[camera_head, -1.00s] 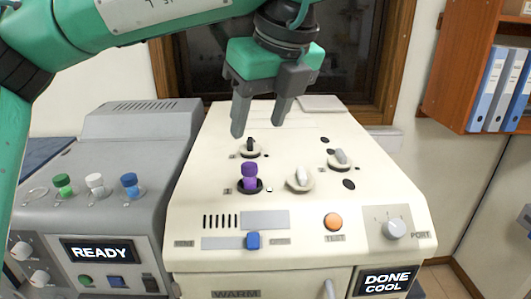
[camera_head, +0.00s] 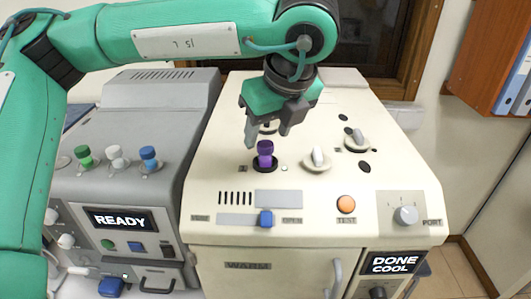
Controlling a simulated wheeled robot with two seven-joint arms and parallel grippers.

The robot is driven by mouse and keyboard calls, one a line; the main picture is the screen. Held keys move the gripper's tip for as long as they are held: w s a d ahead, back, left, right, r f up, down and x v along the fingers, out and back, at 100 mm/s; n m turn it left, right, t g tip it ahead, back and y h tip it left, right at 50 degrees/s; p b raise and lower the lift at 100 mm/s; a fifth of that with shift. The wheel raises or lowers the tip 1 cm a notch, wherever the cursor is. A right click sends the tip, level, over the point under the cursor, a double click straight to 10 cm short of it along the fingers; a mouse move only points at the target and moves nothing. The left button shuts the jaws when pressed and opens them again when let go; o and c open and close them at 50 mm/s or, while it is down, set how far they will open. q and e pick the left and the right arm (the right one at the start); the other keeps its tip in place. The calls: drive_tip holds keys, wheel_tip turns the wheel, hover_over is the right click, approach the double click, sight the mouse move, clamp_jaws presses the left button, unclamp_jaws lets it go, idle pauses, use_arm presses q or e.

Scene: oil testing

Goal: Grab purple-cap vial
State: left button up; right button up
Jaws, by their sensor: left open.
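The purple-cap vial (camera_head: 265,150) stands upright in a dark round hole on the top of the cream machine (camera_head: 225,170). My left gripper (camera_head: 266,138) is open, its fingers pointing down. Its fingertips are just above and behind the vial's cap in the picture. I cannot tell whether they touch it. Nothing is between the fingers that I can make out. My right gripper is not in view.
A white-grey lidded port (camera_head: 317,158) sits close right of the vial, and another (camera_head: 356,141) lies farther right. A grey machine (camera_head: 130,185) at the left holds green, white and blue capped vials. An orange button (camera_head: 346,204) is at the front.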

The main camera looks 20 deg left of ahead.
sight(265, 143)
use_arm(q)
drive_tip(key=p+x, duration=0.3)
drive_tip(key=shift+w+a+f, duration=0.1)
drive_tip(key=shift+w+f, duration=0.1)
drive_tip(key=shift+w+a+f, duration=0.1)
drive_tip(key=shift+f, duration=0.4)
drive_tip(key=shift+c, duration=1.3)
drive_tip(key=c, duration=0.8)
